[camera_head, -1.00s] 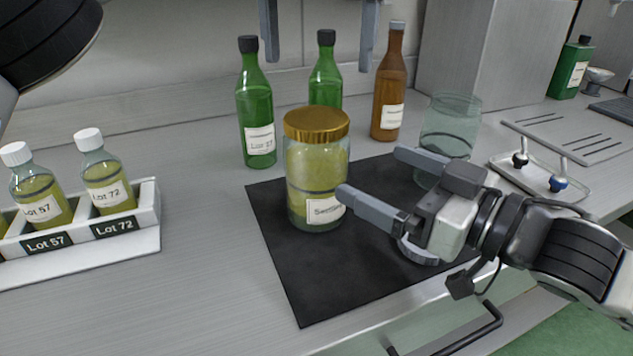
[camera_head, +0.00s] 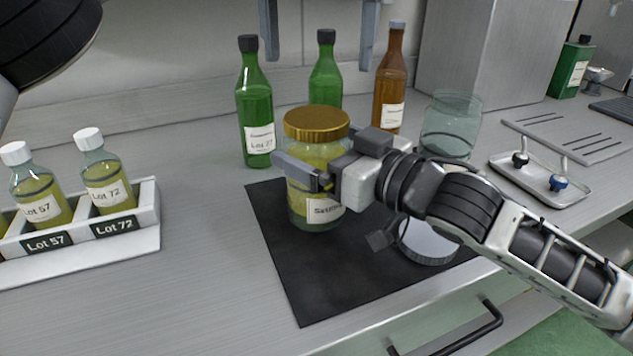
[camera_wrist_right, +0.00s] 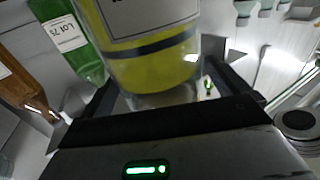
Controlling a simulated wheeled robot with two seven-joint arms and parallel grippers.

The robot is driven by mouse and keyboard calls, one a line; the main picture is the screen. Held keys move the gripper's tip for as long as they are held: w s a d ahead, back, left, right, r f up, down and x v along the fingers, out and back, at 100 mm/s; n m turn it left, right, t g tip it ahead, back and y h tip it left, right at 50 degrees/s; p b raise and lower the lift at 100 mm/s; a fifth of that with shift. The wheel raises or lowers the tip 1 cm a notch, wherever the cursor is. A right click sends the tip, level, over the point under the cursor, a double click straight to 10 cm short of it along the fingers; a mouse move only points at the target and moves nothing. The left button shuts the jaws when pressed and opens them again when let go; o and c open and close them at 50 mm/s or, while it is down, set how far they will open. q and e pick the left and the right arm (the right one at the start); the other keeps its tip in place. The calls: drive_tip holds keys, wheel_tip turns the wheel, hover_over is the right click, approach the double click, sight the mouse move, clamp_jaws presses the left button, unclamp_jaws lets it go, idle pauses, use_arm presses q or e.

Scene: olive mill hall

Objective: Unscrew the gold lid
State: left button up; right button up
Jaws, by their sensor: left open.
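The jar (camera_head: 318,218) of yellow-green contents stands upright on a black mat (camera_head: 310,285), with the gold lid (camera_head: 317,123) on top. The jar also fills the upper middle of the right wrist view (camera_wrist_right: 150,75); its lid is out of that picture. My right gripper (camera_head: 305,172) is level with the jar's middle, one finger across its front and the other hidden behind it. In the wrist view its fingers lie on both sides of the jar; whether both touch is unclear. My left gripper (camera_head: 318,35) is open and empty, above and behind the lid, fingers pointing down.
Green bottles (camera_head: 255,110) and a brown bottle (camera_head: 390,75) stand behind the jar. An empty glass jar (camera_head: 452,120) is to the right. A round grey-rimmed disc (camera_head: 428,242) lies on the mat. A white rack (camera_head: 150,225) of small bottles is left. The mat's front left is clear.

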sight(316, 116)
drive_tip(key=c, duration=1.8)
use_arm(q)
drive_tip(key=m, duration=2.6)
drive_tip(key=shift+f+m, duration=0.5)
drive_tip(key=shift+f, duration=0.05)
wheel_tip(316, 116, down, 7)
